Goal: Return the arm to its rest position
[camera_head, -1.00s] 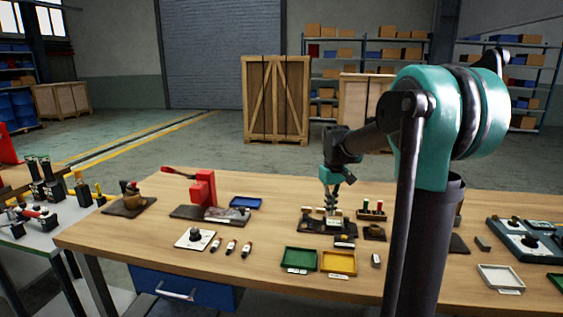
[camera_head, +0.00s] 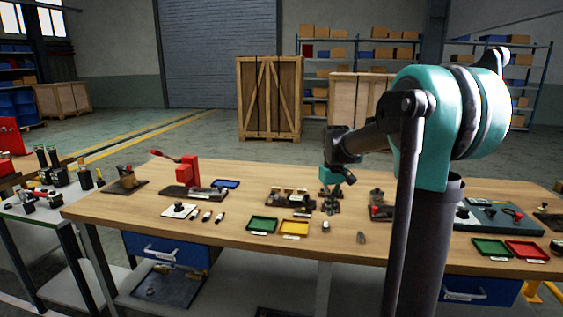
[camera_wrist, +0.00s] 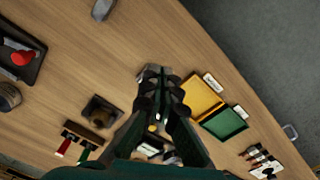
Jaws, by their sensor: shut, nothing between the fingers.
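My gripper (camera_head: 331,205) hangs at the end of my arm, pointing down over the wooden workbench (camera_head: 330,239). It also shows in the wrist view (camera_wrist: 157,84), with its dark fingers together and nothing between them. In the head view it is to the right of a dark fixture with small parts (camera_head: 290,199). My arm's teal joint and dark links fill the right of the head view and hide part of the bench.
Green (camera_head: 262,225) and yellow (camera_head: 294,228) trays lie near the bench's front edge. A red press (camera_head: 188,178) and a blue tray (camera_head: 226,184) stand left. Green (camera_head: 491,248) and red (camera_head: 526,251) trays lie right. The floor behind the bench is clear before wooden crates (camera_head: 269,98).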

